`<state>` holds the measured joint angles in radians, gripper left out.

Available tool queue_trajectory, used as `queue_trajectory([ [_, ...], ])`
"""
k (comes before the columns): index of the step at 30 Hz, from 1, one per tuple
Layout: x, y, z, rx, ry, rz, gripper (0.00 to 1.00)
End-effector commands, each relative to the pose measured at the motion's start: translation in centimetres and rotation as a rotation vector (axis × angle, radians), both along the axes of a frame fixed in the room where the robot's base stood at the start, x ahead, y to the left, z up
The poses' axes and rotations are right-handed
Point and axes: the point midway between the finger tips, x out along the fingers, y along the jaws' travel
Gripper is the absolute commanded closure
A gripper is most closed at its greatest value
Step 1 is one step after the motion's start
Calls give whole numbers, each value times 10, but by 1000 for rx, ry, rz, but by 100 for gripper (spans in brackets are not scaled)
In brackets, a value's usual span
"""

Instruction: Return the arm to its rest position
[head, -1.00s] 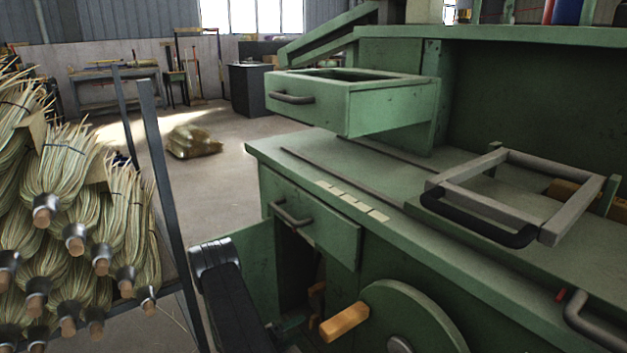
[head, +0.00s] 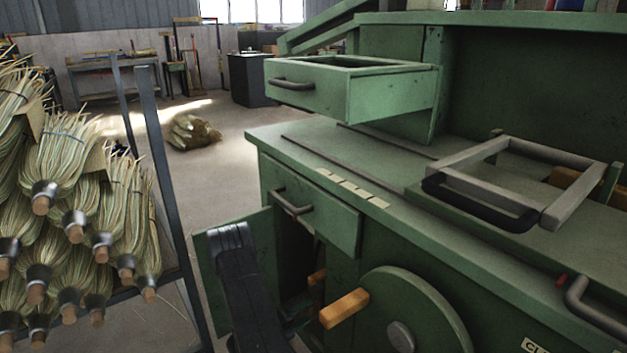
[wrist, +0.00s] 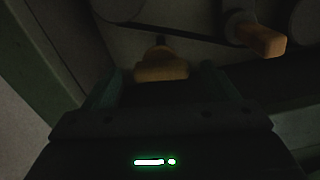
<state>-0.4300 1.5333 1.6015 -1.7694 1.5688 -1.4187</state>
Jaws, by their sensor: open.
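My gripper (wrist: 160,90) shows in the wrist view, with two dark greenish fingers apart at the left and right. A wooden handle (wrist: 161,68) appears between or just beyond the fingertips; I cannot tell whether they touch it. In the head view my black arm reaches down in front of the green workbench's open lower compartment. My gripper is mostly hidden low there.
The green workbench (head: 330,160) fills the right, with a raised open drawer (head: 350,85) and a grey frame with a black handle (head: 520,180). A rack of brooms (head: 85,205) stands at the left. Open floor (head: 215,170) lies behind, with a bundle (head: 192,132) on it.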

Motion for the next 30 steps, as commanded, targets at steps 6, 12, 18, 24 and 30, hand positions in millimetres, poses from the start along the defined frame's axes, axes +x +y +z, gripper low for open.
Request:
queue_trajectory([
  [6, 21, -30, -1, 1, -3, -4, 20],
  [12, 30, -42, 0, 42, -60, 1, 20],
  [18, 30, -42, 1, 137, -191, 0, 20],
  [24, 30, -42, 2, 232, -321, 0, 20],
  [30, 29, -43, 3, 326, -450, -1, 20],
])
